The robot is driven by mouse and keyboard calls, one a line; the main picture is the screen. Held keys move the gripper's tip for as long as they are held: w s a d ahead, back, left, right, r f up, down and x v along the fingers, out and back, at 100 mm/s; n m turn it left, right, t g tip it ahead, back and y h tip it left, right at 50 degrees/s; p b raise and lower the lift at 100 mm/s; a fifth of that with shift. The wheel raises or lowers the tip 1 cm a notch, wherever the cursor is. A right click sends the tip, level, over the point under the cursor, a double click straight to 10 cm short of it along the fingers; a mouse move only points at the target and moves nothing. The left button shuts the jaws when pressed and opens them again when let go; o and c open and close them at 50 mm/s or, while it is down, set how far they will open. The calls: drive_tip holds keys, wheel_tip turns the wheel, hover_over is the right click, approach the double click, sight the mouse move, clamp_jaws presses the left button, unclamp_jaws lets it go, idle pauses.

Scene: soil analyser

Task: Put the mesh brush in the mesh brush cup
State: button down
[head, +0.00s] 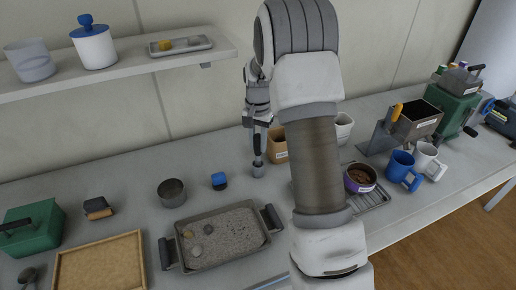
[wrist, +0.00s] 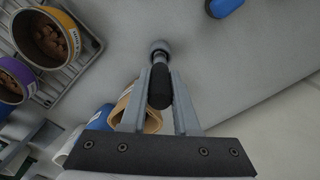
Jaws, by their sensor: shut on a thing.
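My gripper (head: 258,124) points down above the middle of the worktop. It is shut on a slim brush with a black handle (wrist: 160,88) and a round grey head (wrist: 160,47), which I take as the mesh brush. In the head view the brush (head: 258,168) hangs upright, head down, close to the worktop; I cannot tell whether it touches. A tan cup (head: 276,152) with a white label stands just right of the gripper, partly hidden by my arm. It also shows in the wrist view (wrist: 152,122), beside the fingers. Its label is too small to read.
A white labelled cup (head: 344,130) stands behind my arm. A purple bowl of soil (head: 360,180) sits on a wire rack (head: 374,203). A blue-and-black item (head: 219,181), a grey round tin (head: 172,192) and a handled sieve tray (head: 221,262) lie left and front. A shelf (head: 130,74) hangs upper left.

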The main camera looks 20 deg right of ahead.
drive_tip(key=shift+f, duration=1.15)
drive_tip(key=shift+f, duration=0.25)
drive_tip(key=c, duration=0.7)
unclamp_jaws()
drive_tip(key=shift+o, duration=0.2)
drive_tip(key=shift+r, duration=0.15)
